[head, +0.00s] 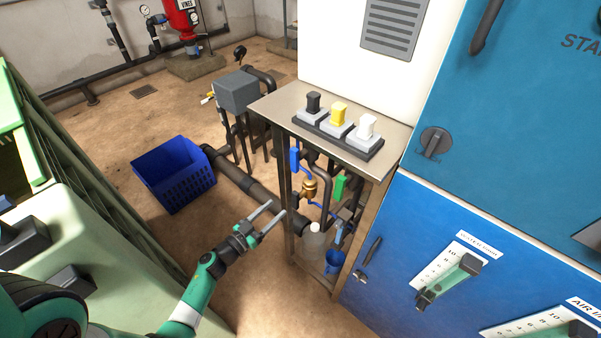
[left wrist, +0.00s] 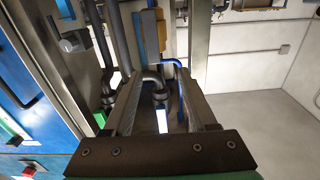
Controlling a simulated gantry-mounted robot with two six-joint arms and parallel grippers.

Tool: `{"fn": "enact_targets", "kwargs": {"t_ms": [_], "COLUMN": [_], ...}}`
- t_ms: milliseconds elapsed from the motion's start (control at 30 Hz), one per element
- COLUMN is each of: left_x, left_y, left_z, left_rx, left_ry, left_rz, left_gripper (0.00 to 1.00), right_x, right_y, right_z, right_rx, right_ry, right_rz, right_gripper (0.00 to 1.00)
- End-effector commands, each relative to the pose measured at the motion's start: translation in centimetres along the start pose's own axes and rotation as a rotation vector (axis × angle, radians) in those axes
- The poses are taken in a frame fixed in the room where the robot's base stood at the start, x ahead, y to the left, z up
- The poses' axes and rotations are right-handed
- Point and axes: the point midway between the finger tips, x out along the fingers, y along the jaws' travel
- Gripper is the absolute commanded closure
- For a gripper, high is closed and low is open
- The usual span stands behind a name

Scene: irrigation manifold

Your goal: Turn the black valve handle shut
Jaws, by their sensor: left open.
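My left gripper (head: 275,212) is open and empty, in front of the left side of the steel-framed manifold stand. In the left wrist view its two fingers (left wrist: 162,80) are apart, with dark pipes behind the gap and nothing held. A black handle-like block (head: 313,103) stands on the stand's top, beside a yellow one (head: 339,113) and a white one (head: 367,126). I cannot tell whether this block is the black valve handle. Inside the stand are dark pipes, a blue handle (head: 295,159), a green handle (head: 341,187) and a brass-coloured fitting (head: 309,188). My right gripper is not in view.
A blue cabinet (head: 400,215) with a black knob (head: 435,142) stands close on the right. A blue crate (head: 190,186) is on the floor at left. Floor before the stand is clear.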

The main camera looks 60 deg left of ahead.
Motion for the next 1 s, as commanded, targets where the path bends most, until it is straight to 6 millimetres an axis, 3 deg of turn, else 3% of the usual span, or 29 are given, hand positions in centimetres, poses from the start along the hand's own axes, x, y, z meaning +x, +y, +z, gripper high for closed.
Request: {"fn": "enact_targets", "kwargs": {"t_ms": [133,267,700,1000], "left_x": [-0.2,0.8,9.8,11.5], "left_y": [0.0,0.0,0.0,0.0], "left_z": [0.4,0.5,0.6,0.2], "left_rx": [-0.004,-0.002,-0.002,-0.003], "left_ry": [-0.008,-0.005,-0.003,-0.005], "left_rz": [-0.004,-0.002,-0.002,-0.004], "left_gripper": [0.43,0.43,0.43,0.43], "right_x": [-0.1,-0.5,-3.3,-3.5], "right_y": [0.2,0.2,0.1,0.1], "right_z": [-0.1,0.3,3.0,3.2], "right_rx": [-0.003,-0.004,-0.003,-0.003], "right_ry": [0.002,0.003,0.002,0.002], "right_rz": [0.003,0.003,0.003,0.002], "right_gripper": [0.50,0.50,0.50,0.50]}}
